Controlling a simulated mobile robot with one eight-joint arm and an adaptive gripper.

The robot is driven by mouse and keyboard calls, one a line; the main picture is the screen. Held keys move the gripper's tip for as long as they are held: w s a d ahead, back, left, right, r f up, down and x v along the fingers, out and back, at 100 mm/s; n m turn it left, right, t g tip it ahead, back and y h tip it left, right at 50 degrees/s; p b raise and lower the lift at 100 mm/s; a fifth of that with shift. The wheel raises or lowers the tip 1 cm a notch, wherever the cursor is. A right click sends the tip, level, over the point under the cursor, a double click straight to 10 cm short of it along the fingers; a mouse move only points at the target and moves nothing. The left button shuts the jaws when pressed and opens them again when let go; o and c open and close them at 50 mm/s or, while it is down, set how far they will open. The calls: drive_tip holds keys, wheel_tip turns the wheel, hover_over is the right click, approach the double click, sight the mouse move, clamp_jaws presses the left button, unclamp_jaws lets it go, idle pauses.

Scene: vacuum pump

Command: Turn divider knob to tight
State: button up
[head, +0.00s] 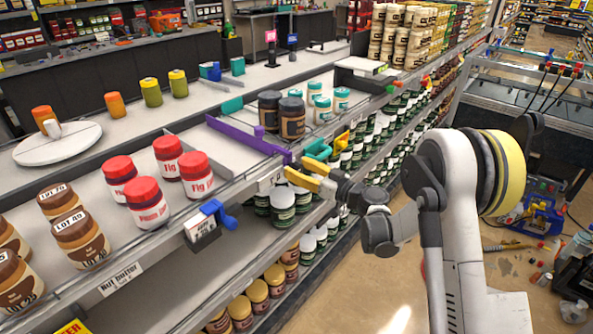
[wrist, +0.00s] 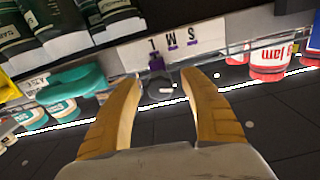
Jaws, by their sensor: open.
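A purple shelf divider (head: 236,136) runs from the shelf back to the front rail in the head view. Its front end is close to my gripper (head: 302,176). In the wrist view, a small purple knob (wrist: 157,62) stands just beyond and between the fingertips of my gripper (wrist: 162,77). Beside it is a white plate (wrist: 172,42) with upside-down letters and purple marks. The yellow fingers are open with nothing held between them. I cannot tell whether a finger touches the knob, nor clearly which mark it points to.
A teal divider (head: 318,150) is close to the right of my gripper. A blue divider end (head: 217,212) is to the left. Red-lidded jars (head: 196,174) and dark jars (head: 291,118) stand on the shelf. Green-labelled jars (head: 283,203) fill the level below. The aisle floor is in front.

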drive_tip(key=shift+w+a, duration=0.1)
drive_tip(key=shift+a, duration=0.1)
drive_tip(key=shift+c, duration=0.2)
clamp_jaws()
